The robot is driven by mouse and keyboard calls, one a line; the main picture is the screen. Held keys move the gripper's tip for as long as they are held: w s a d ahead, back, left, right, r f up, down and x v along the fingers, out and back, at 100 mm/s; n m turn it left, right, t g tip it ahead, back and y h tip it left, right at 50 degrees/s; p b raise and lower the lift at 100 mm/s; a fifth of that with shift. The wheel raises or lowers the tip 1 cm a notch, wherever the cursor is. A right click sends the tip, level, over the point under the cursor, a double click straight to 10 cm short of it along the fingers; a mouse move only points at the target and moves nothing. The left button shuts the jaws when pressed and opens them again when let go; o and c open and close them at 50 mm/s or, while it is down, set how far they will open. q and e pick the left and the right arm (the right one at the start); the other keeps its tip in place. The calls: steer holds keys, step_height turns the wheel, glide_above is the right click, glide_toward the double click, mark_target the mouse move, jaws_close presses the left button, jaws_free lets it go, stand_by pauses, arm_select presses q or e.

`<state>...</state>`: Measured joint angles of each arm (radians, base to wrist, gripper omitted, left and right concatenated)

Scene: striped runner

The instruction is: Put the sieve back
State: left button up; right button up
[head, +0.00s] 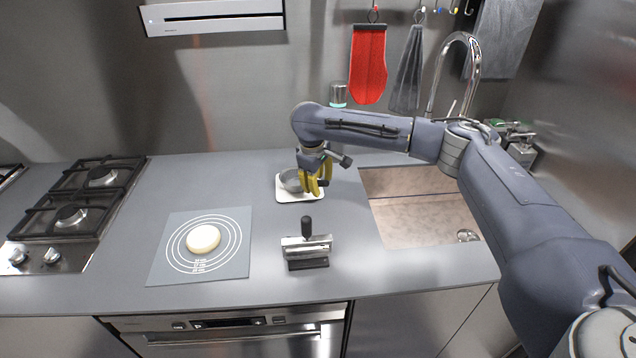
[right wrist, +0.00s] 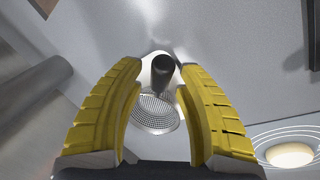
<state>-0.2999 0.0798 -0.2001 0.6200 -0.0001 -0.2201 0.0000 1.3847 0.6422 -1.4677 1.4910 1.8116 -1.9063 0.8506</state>
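The sieve (head: 289,180) is a round grey piece on a small white board (head: 284,198) left of the sink in the head view. In the right wrist view its mesh (right wrist: 155,115) and black handle (right wrist: 162,72) show. My right gripper (head: 317,184) has yellow fingers and is just right of the sieve, partly covering it. In the right wrist view the fingers are apart, with the black handle in the gap between them and bare space on both sides of it. My left gripper is in neither view.
A black-handled metal tool (head: 307,243) stands nearer the counter's front edge. A pale dough round (head: 203,239) lies on a grey mat (head: 165,263). The sink (head: 420,215) is at the right, the gas hob (head: 75,205) at the left. Cloths (head: 368,65) hang behind.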

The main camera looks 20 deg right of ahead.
steer(key=v, duration=1.2)
